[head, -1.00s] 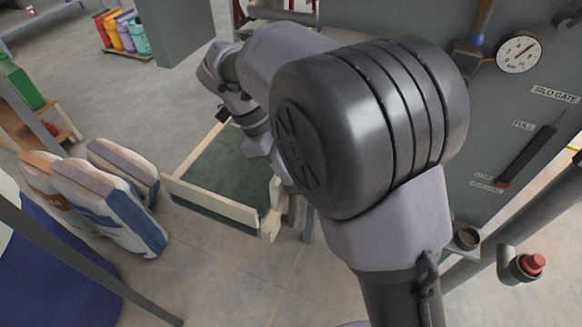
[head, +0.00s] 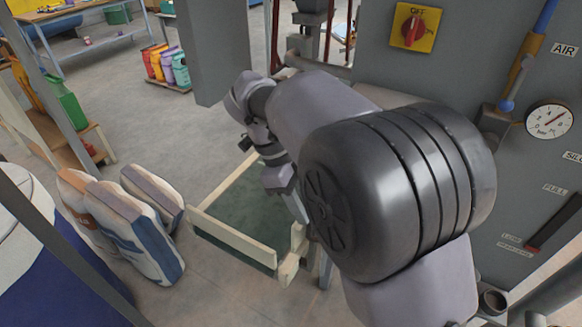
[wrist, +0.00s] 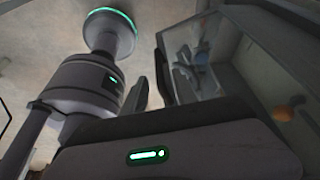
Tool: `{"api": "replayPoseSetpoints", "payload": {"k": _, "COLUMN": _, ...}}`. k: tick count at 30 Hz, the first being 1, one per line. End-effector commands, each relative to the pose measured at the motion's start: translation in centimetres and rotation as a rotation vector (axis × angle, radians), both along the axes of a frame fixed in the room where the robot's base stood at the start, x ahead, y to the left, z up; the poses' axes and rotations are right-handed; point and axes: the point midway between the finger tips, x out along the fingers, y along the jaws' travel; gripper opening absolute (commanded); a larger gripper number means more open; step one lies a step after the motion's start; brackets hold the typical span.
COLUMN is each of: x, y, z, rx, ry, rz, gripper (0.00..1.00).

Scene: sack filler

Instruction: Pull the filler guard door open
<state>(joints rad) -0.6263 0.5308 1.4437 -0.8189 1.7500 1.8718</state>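My gripper (wrist: 151,80) shows in the wrist view as two dark fingers with a gap between them; I see nothing held there. In the head view my arm's large dark joint covers much of the middle, and the fingertips are mostly hidden behind it. A framed, see-through panel (wrist: 205,58) stands right of the fingers in the wrist view; it may be the filler guard door, but I cannot tell. I cannot tell whether a finger touches it. In the head view I cannot make out the door or its handle.
A green-topped platform with pale wooden rails (head: 233,237) stands below my arm. Filled sacks (head: 125,222) stand on the floor to its left. A grey machine panel (head: 450,75) at right carries a red switch (head: 414,29) and a gauge (head: 549,120).

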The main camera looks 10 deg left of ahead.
Motion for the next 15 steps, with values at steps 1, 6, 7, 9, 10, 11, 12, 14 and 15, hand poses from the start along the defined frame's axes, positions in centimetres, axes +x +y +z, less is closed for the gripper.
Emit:
{"api": "replayPoseSetpoints", "payload": {"k": 1, "x": 0.1, "y": 0.6, "z": 2.1, "rx": 0.002, "ry": -0.002, "rz": 0.001, "gripper": 0.34}}
{"api": "replayPoseSetpoints", "payload": {"k": 6, "x": 0.4, "y": 2.6, "z": 7.1, "rx": 0.001, "ry": -0.002, "rz": 0.000, "gripper": 0.34}}
{"api": "replayPoseSetpoints", "payload": {"k": 7, "x": 0.4, "y": 3.0, "z": 7.9, "rx": 0.002, "ry": -0.002, "rz": -0.001, "gripper": 0.34}}
{"api": "replayPoseSetpoints", "payload": {"k": 9, "x": 0.6, "y": 3.7, "z": 9.6, "rx": 0.002, "ry": -0.003, "rz": 0.001, "gripper": 0.34}}
{"api": "replayPoseSetpoints", "payload": {"k": 10, "x": 0.6, "y": 3.9, "z": 10.1, "rx": 0.002, "ry": -0.001, "rz": 0.000, "gripper": 0.34}}
{"api": "replayPoseSetpoints", "payload": {"k": 11, "x": 0.6, "y": 4.2, "z": 10.7, "rx": 0.002, "ry": -0.001, "rz": 0.000, "gripper": 0.34}}
{"api": "replayPoseSetpoints", "payload": {"k": 12, "x": 0.7, "y": 4.4, "z": 11.2, "rx": 0.000, "ry": -0.001, "rz": -0.001, "gripper": 0.34}}
{"api": "replayPoseSetpoints", "payload": {"k": 14, "x": 0.7, "y": 4.7, "z": 11.8, "rx": 0.001, "ry": 0.000, "rz": 0.000, "gripper": 0.34}}
{"api": "replayPoseSetpoints", "payload": {"k": 15, "x": 0.7, "y": 4.8, "z": 12.0, "rx": 0.001, "ry": 0.000, "rz": 0.000, "gripper": 0.34}}
